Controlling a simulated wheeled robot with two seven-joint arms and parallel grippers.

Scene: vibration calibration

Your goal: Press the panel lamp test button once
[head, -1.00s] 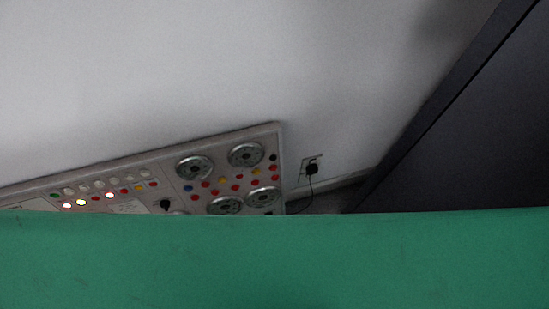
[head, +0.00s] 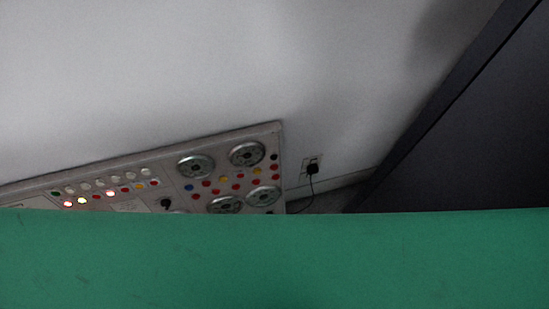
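A grey control panel (head: 172,169) stands tilted in the picture at the lower left, against the pale wall. Its left part bears rows of small white, red, yellow and green lamps or buttons; a few, such as a white-red one (head: 110,194) and a yellow one (head: 82,201), are lit. Its right part has several round metal dials (head: 247,154) with coloured knobs or buttons between them. I cannot tell which one is the lamp test button. The panel's lower part is hidden behind the green surface. Neither of my grippers is in view.
A green surface (head: 300,262) fills the lower part of the view and blocks what lies behind it. A dark cabinet or panel (head: 470,130) stands at the right. A wall socket with a black plug (head: 312,168) and cable is right of the panel.

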